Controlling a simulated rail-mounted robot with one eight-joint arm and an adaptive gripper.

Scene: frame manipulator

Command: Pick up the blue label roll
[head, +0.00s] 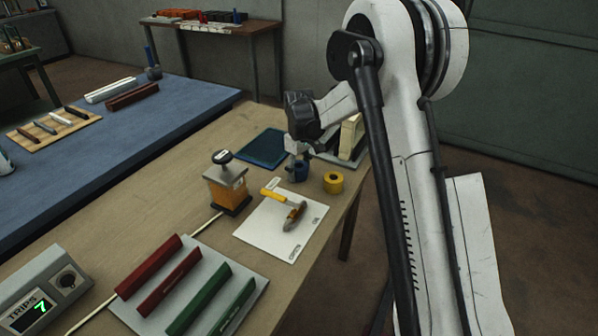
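The blue label roll (301,172) stands on the wooden table near its far right end, directly under my gripper. My gripper (296,168) reaches down to it from above, with its fingers at or beside the roll's upper part. The fingers are small and partly merge with the roll in this view, so I cannot tell whether they are open or shut, or whether they touch it.
A yellow roll (333,182) stands just right of the blue one. A white sheet (265,231) with a yellow-handled tool is in front, an orange block-shaped device (227,190) to the left. A dark blue mat (262,148) lies behind left. My arm hides the right side.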

